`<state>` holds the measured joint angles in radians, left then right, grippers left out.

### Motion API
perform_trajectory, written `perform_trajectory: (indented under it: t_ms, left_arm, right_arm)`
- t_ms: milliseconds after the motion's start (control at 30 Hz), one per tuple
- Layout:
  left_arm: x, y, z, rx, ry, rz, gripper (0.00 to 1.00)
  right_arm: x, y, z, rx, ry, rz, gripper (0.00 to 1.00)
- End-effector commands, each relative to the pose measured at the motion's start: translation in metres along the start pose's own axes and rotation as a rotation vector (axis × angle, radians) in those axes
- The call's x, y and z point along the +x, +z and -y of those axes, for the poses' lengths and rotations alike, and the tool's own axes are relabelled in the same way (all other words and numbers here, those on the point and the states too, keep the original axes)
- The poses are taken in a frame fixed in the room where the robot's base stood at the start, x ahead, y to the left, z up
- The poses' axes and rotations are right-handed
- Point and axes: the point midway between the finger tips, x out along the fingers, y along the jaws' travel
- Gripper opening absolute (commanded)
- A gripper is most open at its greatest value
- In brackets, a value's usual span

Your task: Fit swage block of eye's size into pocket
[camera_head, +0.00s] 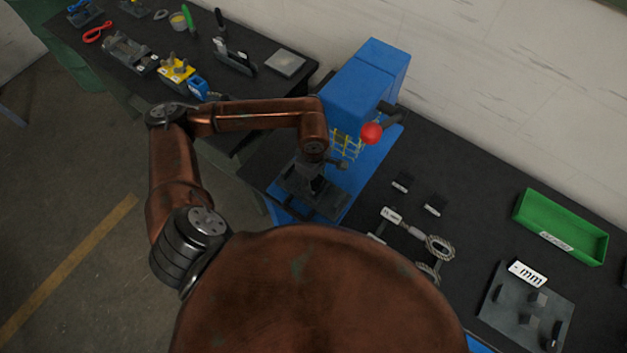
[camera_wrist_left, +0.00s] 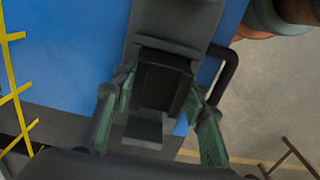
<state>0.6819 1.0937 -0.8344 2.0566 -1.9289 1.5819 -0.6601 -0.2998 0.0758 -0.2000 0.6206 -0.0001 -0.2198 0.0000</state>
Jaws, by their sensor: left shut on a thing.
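My left gripper (camera_head: 318,186) is at the front of the blue press (camera_head: 365,82), over its dark base. In the left wrist view its two green-padded fingers (camera_wrist_left: 155,122) are shut on a dark swage block (camera_wrist_left: 158,86). The block lies close against the press's grey metal part; the pocket is not clearly visible, so I cannot tell whether the block is in it. Two other small dark swage blocks, one (camera_head: 403,181) and another (camera_head: 435,204), lie on the bench. My right gripper is not in view.
A green bin (camera_head: 561,228) and a grey plate with pegs and an "mm" label (camera_head: 526,312) are at the right. A second bench (camera_head: 110,75) holds tools.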

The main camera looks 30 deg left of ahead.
Motion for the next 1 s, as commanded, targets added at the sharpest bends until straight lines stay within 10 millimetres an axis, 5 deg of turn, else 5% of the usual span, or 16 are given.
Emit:
perform_trajectory:
  t_ms: [167,200,467,800,1000]
  left_arm:
    - [0.002,0.0,-0.001,0.0,0.003,0.001,0.0]
    - [0.002,0.0,-0.001,0.0,0.003,0.001,0.41]
    - [0.002,0.0,0.0,0.0,0.001,0.0,0.58]
    - [0.002,0.0,0.0,0.0,-0.001,-0.001,0.6]
    - [-0.025,-0.001,-0.001,0.001,0.005,-0.001,0.6]
  right_arm:
    - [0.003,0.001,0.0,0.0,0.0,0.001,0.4]
    - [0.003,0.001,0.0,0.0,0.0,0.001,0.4]
    - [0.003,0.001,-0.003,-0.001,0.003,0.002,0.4]
    - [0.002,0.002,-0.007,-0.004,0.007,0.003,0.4]
    - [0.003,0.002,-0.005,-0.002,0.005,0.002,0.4]
